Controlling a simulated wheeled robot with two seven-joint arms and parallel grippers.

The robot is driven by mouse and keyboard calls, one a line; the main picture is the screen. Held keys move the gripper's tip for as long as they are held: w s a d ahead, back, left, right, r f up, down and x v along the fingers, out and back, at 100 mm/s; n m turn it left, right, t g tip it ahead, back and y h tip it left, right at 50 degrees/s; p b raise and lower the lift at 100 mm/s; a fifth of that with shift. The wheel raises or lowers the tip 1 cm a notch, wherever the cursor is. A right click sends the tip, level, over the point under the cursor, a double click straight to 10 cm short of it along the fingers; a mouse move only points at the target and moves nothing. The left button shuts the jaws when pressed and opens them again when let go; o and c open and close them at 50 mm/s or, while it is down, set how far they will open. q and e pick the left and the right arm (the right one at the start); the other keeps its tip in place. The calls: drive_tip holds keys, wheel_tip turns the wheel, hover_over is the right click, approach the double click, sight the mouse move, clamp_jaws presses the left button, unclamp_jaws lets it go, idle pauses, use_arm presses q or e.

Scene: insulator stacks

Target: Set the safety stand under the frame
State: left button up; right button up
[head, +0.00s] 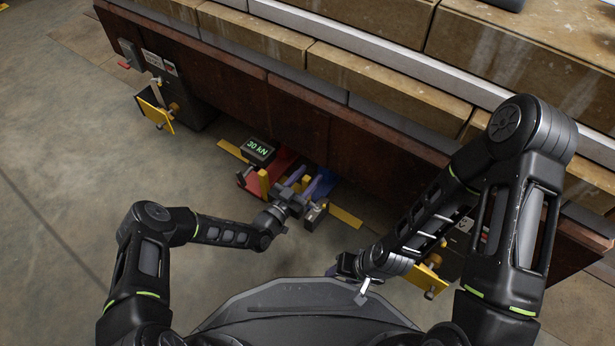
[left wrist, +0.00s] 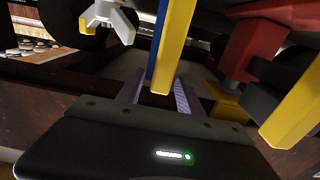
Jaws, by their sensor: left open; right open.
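My left gripper (head: 309,184) reaches under the edge of the frame (head: 300,115), a long rusty brown beam. It is open, with its two purple-grey fingers around a yellow and blue upright (left wrist: 173,45), which looks like part of the safety stand. I cannot tell whether they touch it. The stand's blue part (head: 323,186) shows beside the fingers in the head view; the rest is hidden. A red jack-like unit (head: 283,160) with yellow parts stands just left of it. My right gripper (head: 338,270) is low near my body, open, partly hidden by its wrist, away from the stand.
A dark box reading "30 kN" (head: 258,150) sits by the red unit. A yellow plate fixture (head: 156,112) is at the left, and another (head: 428,277) at the right. Stone-like blocks (head: 390,85) lie above the beam. The floor at left is clear.

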use_arm(q)
drive_tip(key=shift+s, duration=0.1)
drive_tip(key=p+v, duration=0.3)
drive_tip(key=v, duration=0.4)
drive_tip(key=shift+s+a, duration=0.1)
drive_tip(key=shift+a, duration=0.05)
drive_tip(key=shift+s+a, duration=0.1)
drive_tip(key=shift+s, duration=0.05)
